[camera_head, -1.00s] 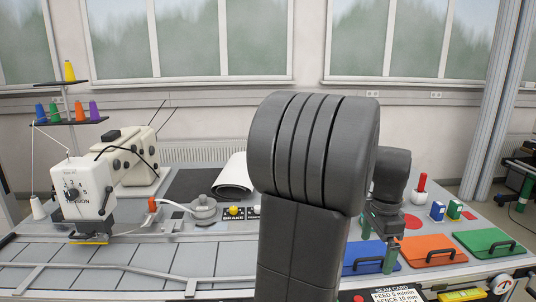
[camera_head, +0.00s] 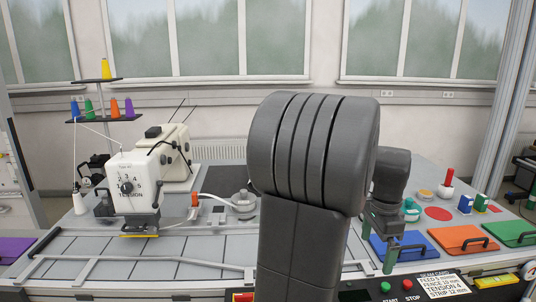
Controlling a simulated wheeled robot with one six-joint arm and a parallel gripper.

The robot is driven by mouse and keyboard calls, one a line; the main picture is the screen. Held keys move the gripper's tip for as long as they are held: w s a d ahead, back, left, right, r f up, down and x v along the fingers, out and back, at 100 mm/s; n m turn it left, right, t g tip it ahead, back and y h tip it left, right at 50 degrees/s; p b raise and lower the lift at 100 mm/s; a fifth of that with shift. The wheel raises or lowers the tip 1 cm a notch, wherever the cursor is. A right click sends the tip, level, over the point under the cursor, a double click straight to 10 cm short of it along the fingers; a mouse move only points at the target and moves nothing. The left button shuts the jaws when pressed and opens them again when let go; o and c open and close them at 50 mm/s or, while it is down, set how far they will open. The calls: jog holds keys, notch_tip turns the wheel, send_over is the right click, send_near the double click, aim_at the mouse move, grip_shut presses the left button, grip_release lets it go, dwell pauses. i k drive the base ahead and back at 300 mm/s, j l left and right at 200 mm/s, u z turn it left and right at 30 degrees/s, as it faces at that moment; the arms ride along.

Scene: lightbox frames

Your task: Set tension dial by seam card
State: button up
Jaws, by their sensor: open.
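The tension dial (camera_head: 127,187) is a dark round knob on the white front of the sewing machine head (camera_head: 135,182) at the left. Numbers ring it and "TENSION" is printed below; its exact setting is too small to read. The seam card (camera_head: 442,285) lies at the front right edge, reading "FEED 5 m/min", "FENCE 10 mm", "TENSION 4", "STRIP 12 mm". My gripper (camera_head: 380,240) hangs open with green fingertips, near the blue folder, far right of the dial. My arm hides the middle of the table.
Thread cones stand on a rack (camera_head: 105,119) behind the machine. A grey round pot (camera_head: 243,203) with a hose sits right of it. Blue (camera_head: 400,250), orange (camera_head: 463,240) and green (camera_head: 515,232) folders lie at right. Green and red START/STOP buttons (camera_head: 396,287) are in front.

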aim_at(126, 188)
jog(key=j, duration=0.9)
jog(key=k+j, duration=0.15)
jog(key=j, duration=1.4)
jog(key=i+j, duration=0.1)
jog(key=j, duration=0.55)
